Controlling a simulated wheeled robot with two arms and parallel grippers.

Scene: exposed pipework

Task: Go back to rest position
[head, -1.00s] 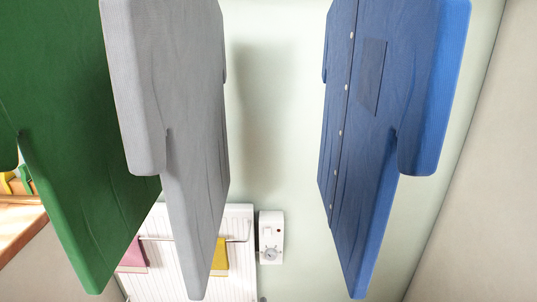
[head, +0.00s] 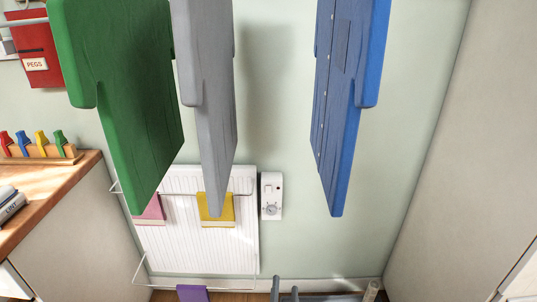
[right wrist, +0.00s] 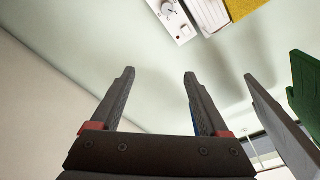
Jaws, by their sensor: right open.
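My right gripper (right wrist: 160,75) is open and empty in the right wrist view, with its two dark fingers spread apart. In the head view its fingers (head: 285,290) appear to show low at the bottom edge, well below the hanging garments. A green garment (head: 135,110), a grey garment (head: 212,100) and a blue shirt (head: 345,100) hang apart from each other; their tops are cut off. In the wrist view the grey garment (right wrist: 275,105) and the green one (right wrist: 305,80) are at the right, clear of the fingers. My left gripper is not in view.
A white radiator (head: 195,255) with pink and yellow cloths stands against the wall, beside a white control box (head: 271,195). A wooden counter (head: 40,195) with coloured pegs is at the left. A plain wall (head: 450,170) bounds the right.

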